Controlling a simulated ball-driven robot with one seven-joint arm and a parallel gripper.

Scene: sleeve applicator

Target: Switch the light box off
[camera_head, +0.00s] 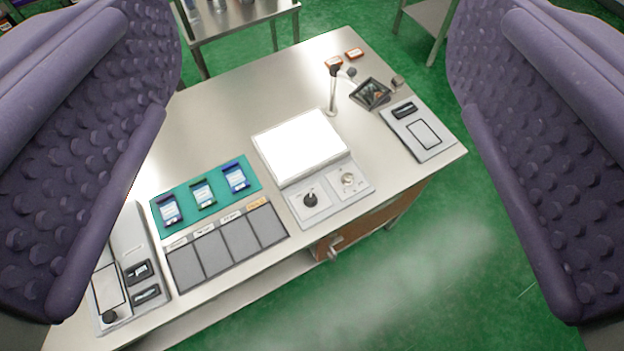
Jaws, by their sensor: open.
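The light box (301,146) stands near the middle of the metal table, with a bright white, glowing top panel. Its sloped front panel holds a black knob (310,200) on the left and a silver knob or switch (348,180) on the right. The markings beside them are too small to read. My gripper (312,175) is open, its two purple padded fingers at the left and right edges of the view. It is empty, and the light box shows between the fingers, further off and apart from them.
On the metal table (215,110), a teal mat (188,209) with several small packs and grey compartments (226,246) lie left of the light box. Grey devices sit at the left (125,265) and right (419,131). A thin stand (332,95) rises behind. Green floor is clear in front.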

